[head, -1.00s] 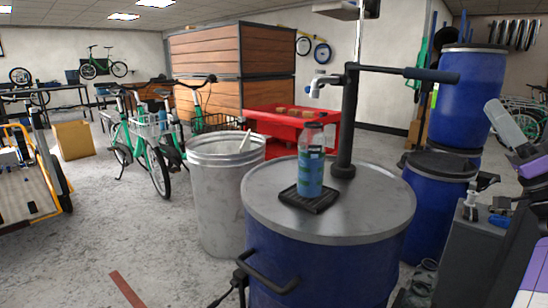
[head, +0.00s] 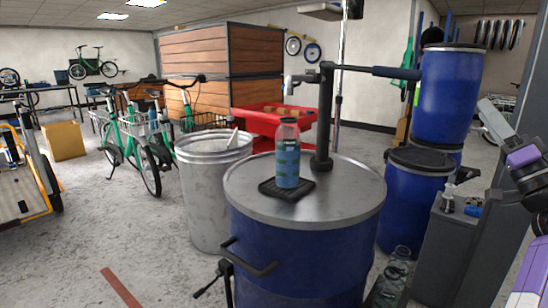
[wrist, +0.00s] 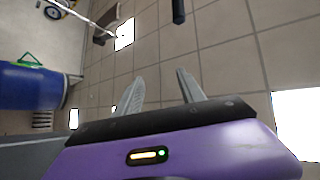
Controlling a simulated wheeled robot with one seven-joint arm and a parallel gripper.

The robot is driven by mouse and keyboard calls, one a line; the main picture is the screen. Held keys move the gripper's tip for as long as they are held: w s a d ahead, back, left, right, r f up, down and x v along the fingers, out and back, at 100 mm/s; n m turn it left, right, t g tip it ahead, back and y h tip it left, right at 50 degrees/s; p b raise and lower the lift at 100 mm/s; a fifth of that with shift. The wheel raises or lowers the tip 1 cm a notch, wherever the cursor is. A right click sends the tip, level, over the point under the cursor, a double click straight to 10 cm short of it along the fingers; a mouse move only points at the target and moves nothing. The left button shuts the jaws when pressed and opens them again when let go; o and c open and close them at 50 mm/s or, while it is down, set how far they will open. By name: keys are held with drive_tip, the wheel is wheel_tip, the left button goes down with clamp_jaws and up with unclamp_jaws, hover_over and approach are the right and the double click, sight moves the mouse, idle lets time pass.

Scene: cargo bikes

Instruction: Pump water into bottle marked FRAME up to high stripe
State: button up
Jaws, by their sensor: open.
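A clear bottle (head: 288,158) with blue-green bands stands upright on a small black tray (head: 268,189) on a blue drum's metal lid (head: 340,190). Its marking is too small to read, and I cannot tell the water level. A dark hand pump (head: 325,120) rises from the lid behind it. The pump's pale spout (head: 290,84) hangs above the bottle's mouth. The pump's long handle (head: 385,72) reaches out to the right, about level. My gripper (head: 487,108) is at the right edge, apart from the handle. In the wrist view my gripper (wrist: 161,82) is open and empty, pointing toward the ceiling.
A metal bin (head: 205,215) stands left of the drum, with a red crate (head: 265,117) behind. Blue barrels (head: 445,95) and a grey cabinet (head: 440,250) stand at right. A clear container (head: 393,278) is low by the drum. Open floor lies at left, with green bikes (head: 140,150) behind.

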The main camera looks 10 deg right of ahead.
drive_tip(key=s+a+f+m+g+h, duration=0.1)
drive_tip(key=s+f+m+g+h, duration=0.3)
drive_tip(key=f, duration=0.7)
drive_tip(key=w+a+f+g+h, duration=0.15)
drive_tip(key=f+h, duration=0.35)
drive_tip(key=f, duration=0.6)
drive_tip(key=s+a+f+n+g, duration=0.2)
drive_tip(key=s+a+f+n, duration=0.2)
drive_tip(key=s+a+f, duration=1.05)
drive_tip(key=s+a+f+n+g+y, duration=0.2)
drive_tip(key=s+a+n+y, duration=0.15)
drive_tip(key=s+a, duration=0.85)
drive_tip(key=s+a+f+n+g+y, duration=0.2)
drive_tip(key=s+a+n+y, duration=0.15)
drive_tip(key=s+a, duration=0.85)
wheel_tip(320, 180, up, 23)
drive_tip(key=s+d+p, duration=0.2)
drive_tip(key=p, duration=2.1)
drive_tip(key=shift+s+d+r+p, duration=0.2)
drive_tip(key=shift+p, duration=0.1)
